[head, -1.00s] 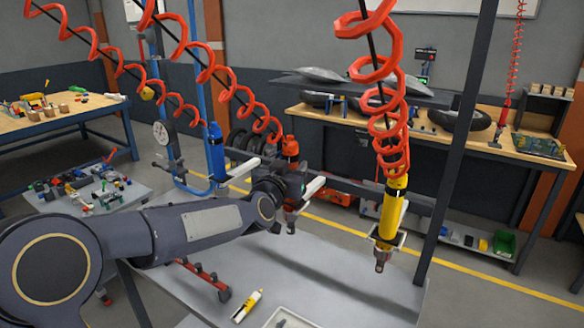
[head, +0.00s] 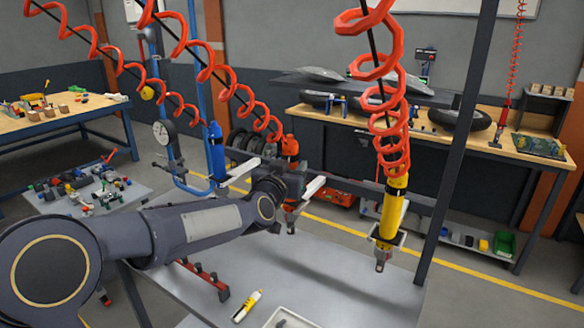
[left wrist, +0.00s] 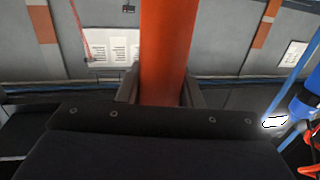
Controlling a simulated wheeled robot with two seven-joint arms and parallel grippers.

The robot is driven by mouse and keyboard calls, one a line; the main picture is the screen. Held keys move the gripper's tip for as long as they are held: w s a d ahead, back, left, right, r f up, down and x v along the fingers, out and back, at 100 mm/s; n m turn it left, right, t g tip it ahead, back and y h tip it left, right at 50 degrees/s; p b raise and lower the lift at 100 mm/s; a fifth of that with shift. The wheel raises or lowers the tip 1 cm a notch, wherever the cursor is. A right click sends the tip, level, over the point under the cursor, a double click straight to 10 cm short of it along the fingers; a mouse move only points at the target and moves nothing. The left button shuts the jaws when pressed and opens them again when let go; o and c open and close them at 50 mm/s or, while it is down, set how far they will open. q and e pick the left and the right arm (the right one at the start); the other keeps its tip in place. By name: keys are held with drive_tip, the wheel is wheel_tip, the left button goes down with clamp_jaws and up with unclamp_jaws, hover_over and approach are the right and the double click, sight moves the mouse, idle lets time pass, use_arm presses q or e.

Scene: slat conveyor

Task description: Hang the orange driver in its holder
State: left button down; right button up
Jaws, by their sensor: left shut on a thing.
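The orange driver (head: 290,147) hangs upright on a red coiled hose in the middle of the head view. It also fills the top middle of the left wrist view (left wrist: 164,50). My left gripper (head: 289,181) is shut around its body. A pale holder arm (head: 314,188) reaches in from the rail at the right, at the height of the driver's lower part. The driver's tip shows below it. My gripper hides part of the overlap, so I cannot tell whether the driver is seated. My right gripper is not in view.
A blue driver (head: 216,153) stands to the left and a yellow driver (head: 393,208) to the right, in similar holders. A dark post (head: 459,150) rises at the right. A grey table (head: 340,270) below carries a yellow-white tube (head: 247,306) and a pale tray (head: 290,318).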

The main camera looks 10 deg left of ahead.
use_arm(q)
drive_tip(key=shift+f+b, duration=0.2)
drive_tip(key=shift+b, duration=0.1)
idle(0.4)
drive_tip(key=c, duration=0.9)
unclamp_jaws()
drive_tip(key=shift+s+f, duration=0.1)
drive_tip(key=shift+f, duration=0.1)
drive_tip(key=s, duration=0.2)
drive_tip(key=s+b, duration=0.1)
drive_tip(key=s, duration=0.2)
drive_tip(key=s+a, duration=0.1)
drive_tip(key=s, duration=0.1)
drive_tip(key=shift+s+a+r+b, duration=0.1)
drive_tip(key=shift+s+r+b, duration=0.1)
drive_tip(key=shift+s+b, duration=0.15)
